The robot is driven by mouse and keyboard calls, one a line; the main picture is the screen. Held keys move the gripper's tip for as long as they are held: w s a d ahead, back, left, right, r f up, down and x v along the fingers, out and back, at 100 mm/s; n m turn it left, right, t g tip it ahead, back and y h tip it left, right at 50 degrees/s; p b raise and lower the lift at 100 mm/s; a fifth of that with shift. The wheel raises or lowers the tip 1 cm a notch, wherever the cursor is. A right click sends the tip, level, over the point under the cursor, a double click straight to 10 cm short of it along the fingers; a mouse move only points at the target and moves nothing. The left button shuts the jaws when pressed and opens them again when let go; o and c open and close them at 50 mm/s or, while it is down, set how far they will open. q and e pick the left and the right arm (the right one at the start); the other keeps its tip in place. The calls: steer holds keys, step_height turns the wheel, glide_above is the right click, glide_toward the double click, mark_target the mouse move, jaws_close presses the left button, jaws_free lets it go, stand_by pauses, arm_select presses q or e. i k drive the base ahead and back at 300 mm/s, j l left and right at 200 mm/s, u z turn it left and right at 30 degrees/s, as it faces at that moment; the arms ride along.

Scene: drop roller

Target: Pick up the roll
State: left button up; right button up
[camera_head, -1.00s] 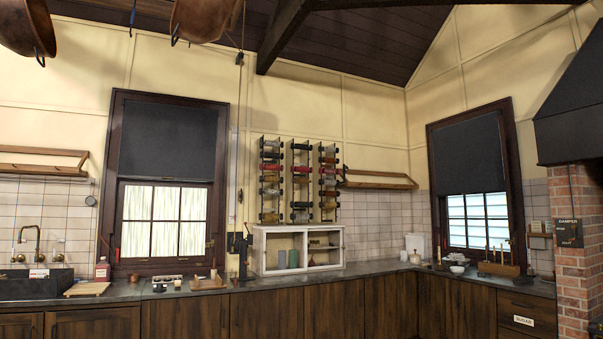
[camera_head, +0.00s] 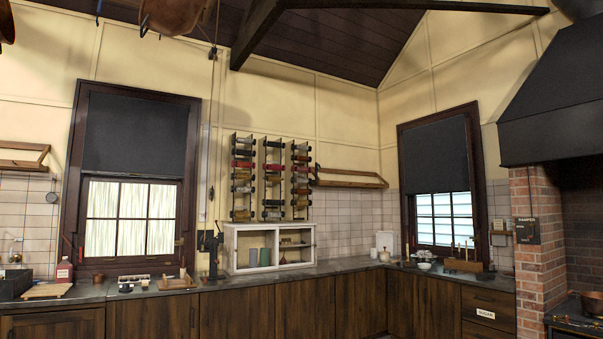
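No roll can be clearly picked out in this view. A wall rack (camera_head: 272,178) holds several dark, red and pale cylindrical items, too small to identify for certain. A white open-fronted cabinet (camera_head: 226,248) stands on the counter below it, with two upright cylinders (camera_head: 259,257) inside. Small items on the counter, including those on a wooden board (camera_head: 178,283) below the left window, are too small to name. Neither of my grippers is in view.
A dark counter (camera_head: 335,270) over wooden cupboards (camera_head: 305,305) runs along the back wall. A brick pillar (camera_head: 540,240) and a stove (camera_head: 575,318) under a black hood (camera_head: 560,100) are at the right. A wall shelf (camera_head: 350,184) hangs right of the rack.

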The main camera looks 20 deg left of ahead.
mark_target(301, 170)
steer(key=i+u, duration=0.25)
steer(key=i, duration=5.65)
steer(key=i+u, duration=0.1)
steer(key=i, duration=1.65)
